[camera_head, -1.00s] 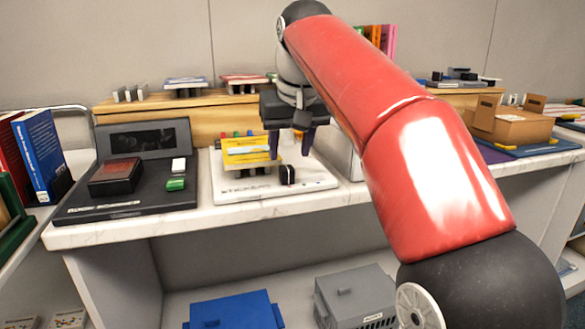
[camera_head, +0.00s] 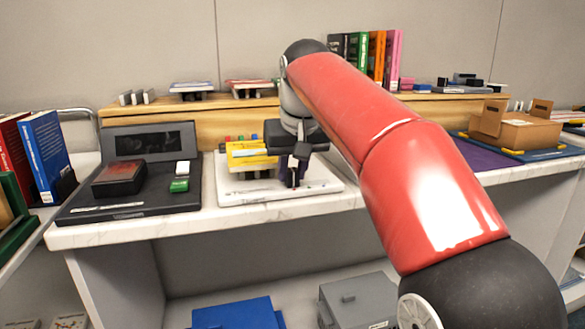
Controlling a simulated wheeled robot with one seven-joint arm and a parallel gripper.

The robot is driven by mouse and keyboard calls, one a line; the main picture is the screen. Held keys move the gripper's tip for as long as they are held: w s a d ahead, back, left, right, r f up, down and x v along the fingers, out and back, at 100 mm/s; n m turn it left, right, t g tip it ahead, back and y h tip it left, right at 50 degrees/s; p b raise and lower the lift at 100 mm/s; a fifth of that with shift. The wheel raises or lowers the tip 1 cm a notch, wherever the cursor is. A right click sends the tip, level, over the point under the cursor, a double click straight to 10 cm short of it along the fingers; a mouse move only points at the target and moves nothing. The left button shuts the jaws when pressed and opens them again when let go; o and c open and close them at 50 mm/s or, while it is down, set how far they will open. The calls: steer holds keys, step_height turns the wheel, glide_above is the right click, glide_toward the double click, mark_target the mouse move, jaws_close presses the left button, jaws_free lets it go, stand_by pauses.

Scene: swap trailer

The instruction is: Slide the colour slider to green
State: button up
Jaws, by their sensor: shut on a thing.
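The slider device has a white base plate (camera_head: 237,191) on the counter, with a yellow panel (camera_head: 247,156) standing at its left. Small red, green (camera_head: 240,137) and blue tabs show above the panel. My gripper (camera_head: 294,185) is lowered over the right half of the base, pointing down. Its dark fingers are shut on the small black slider knob (camera_head: 293,178), which is mostly hidden between them. The track under the knob and its exact position against the colours are hard to make out.
A black console with a screen (camera_head: 143,142), a dark red block and a green switch (camera_head: 179,185) stands to the left. A wooden shelf with small items runs behind. A cardboard box (camera_head: 512,127) stands far right. The counter's front edge is close before the base.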

jaws_close()
steer(key=d, duration=0.1)
steer(key=d+p, duration=0.1)
steer(key=d, duration=0.1)
steer(key=shift+w+r, duration=0.1)
steer(key=shift+w, duration=0.3)
steer(key=shift+a, duration=0.1)
steer(key=o, duration=0.9)
jaws_free()
steer(key=p+v, duration=0.2)
steer(key=v, duration=0.5)
steer(key=shift+s+r, duration=0.15)
steer(key=shift+r, duration=0.15)
